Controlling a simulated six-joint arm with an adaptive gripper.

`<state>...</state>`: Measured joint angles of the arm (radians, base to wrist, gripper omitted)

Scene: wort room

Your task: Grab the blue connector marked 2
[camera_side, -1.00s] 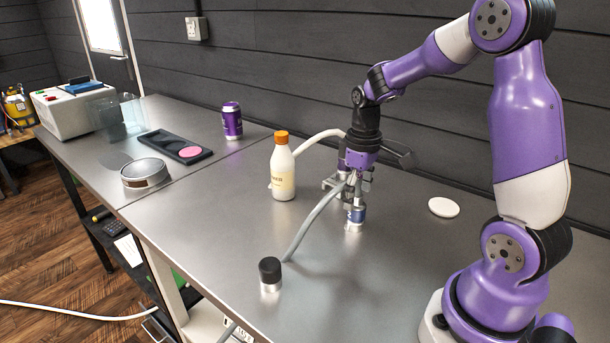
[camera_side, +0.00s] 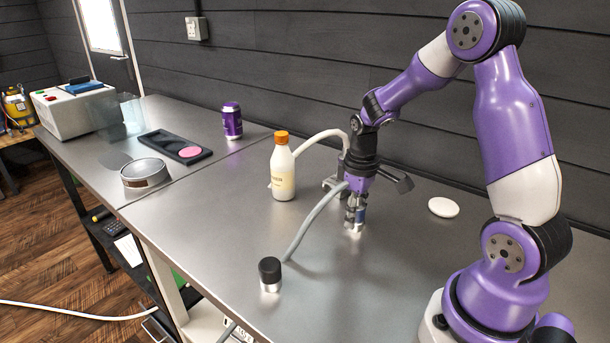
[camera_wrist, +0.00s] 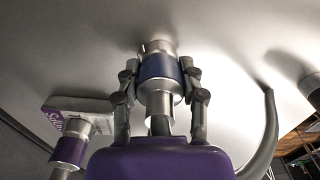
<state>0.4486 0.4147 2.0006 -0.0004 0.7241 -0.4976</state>
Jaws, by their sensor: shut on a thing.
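The blue connector (camera_side: 361,214), a silver cylinder with a blue band, stands on the metal bench. It also shows in the wrist view (camera_wrist: 160,66), upper middle, between the two fingers. I cannot read a number on it. My gripper (camera_side: 355,215) points down and is shut on the blue band, one finger on each side; it also shows in the wrist view (camera_wrist: 160,78). The connector's lower end is at or very near the bench; I cannot tell whether it touches. The fingers partly hide it in the side view.
A black-topped connector (camera_side: 270,273) stands at the front on a grey hose (camera_side: 312,218). A purple-banded connector (camera_wrist: 70,150) sits by a holder at lower left in the wrist view. An orange-capped bottle (camera_side: 283,172) stands left of my gripper. A white disc (camera_side: 443,207) lies right.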

